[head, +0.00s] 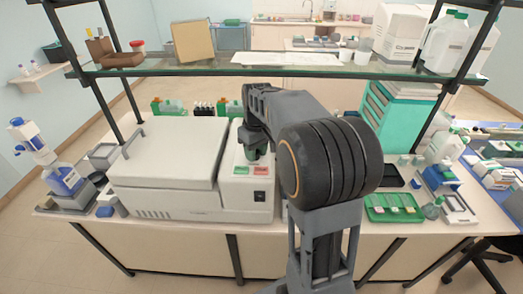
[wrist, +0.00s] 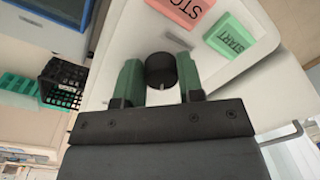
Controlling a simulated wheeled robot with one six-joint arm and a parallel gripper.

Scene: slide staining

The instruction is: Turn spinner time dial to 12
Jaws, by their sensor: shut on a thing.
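The spinner (head: 165,165) is a large white-grey box with a lid and handle on the left half of the bench. Its control panel (head: 262,180) is on its right side, with a green start button (wrist: 231,36) and a red stop button (wrist: 187,10). The time dial (wrist: 161,70) is a black round knob with a small light mark at its lower edge. My gripper (wrist: 160,78) has its green fingers on both sides of the dial, shut on it. In the head view my gripper (head: 252,150) is over the panel and hides the dial. No dial numbers are readable.
A glass shelf (head: 200,68) spans above the bench, close over my arm. A green tray (head: 395,208) lies to the right of my arm. A black crate (wrist: 62,84) shows in the wrist view.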

